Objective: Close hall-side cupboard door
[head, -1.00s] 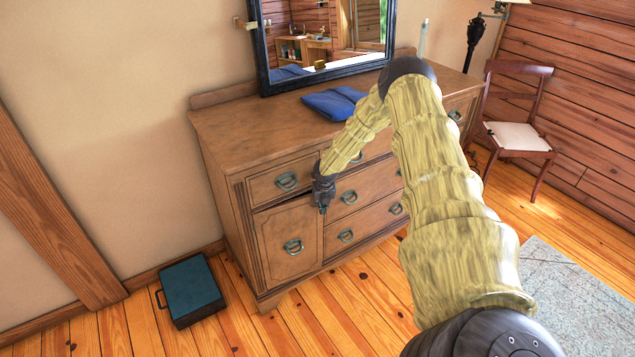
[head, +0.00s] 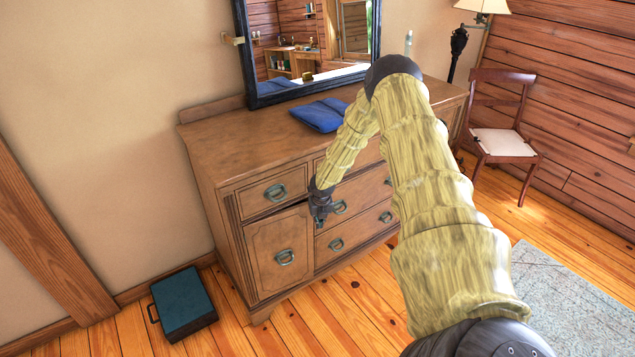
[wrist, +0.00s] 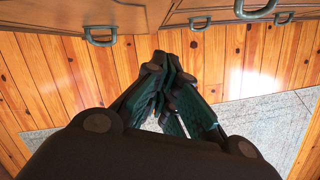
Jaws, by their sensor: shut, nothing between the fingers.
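Drawers (head: 350,210) with ring handles fill the dresser's right side. A blue folded cloth (head: 320,115) and a mirror (head: 310,45) are on top. A teal case (head: 183,303) lies on the floor at left. A chair (head: 500,140) stands at right, beyond a grey rug (head: 570,300).

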